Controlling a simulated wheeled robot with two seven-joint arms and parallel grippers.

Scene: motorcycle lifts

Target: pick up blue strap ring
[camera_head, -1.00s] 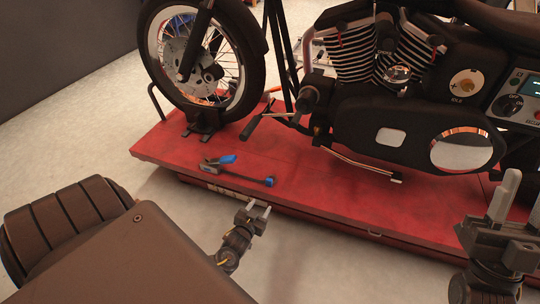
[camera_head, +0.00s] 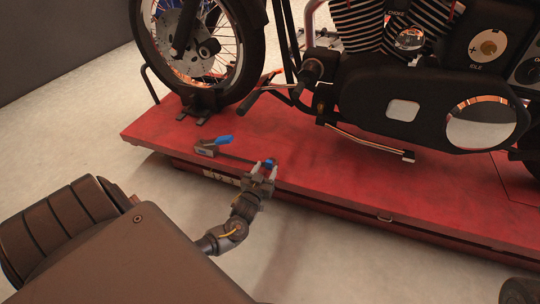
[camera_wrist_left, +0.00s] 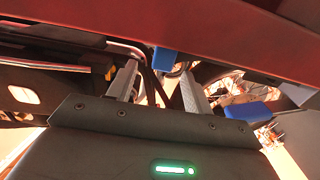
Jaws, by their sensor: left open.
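The ratchet strap lies near the front edge of the red lift platform. Its blue ring (camera_head: 269,161) is at the right end of a dark strap, and its blue handle (camera_head: 225,140) is at the left end. My left gripper (camera_head: 263,168) is open at the platform edge, with its fingertips around or just in front of the ring; contact cannot be told. In the left wrist view the blue ring (camera_wrist_left: 165,60) shows beyond and between the two open fingers (camera_wrist_left: 159,72). The blue handle (camera_wrist_left: 248,111) is to the right there. My right gripper is not seen.
The red platform (camera_head: 330,180) carries a black motorcycle (camera_head: 400,110). Its front wheel stands in a dark chock (camera_head: 203,105) behind the strap. A thin dark bar and side stand hang low to the right.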

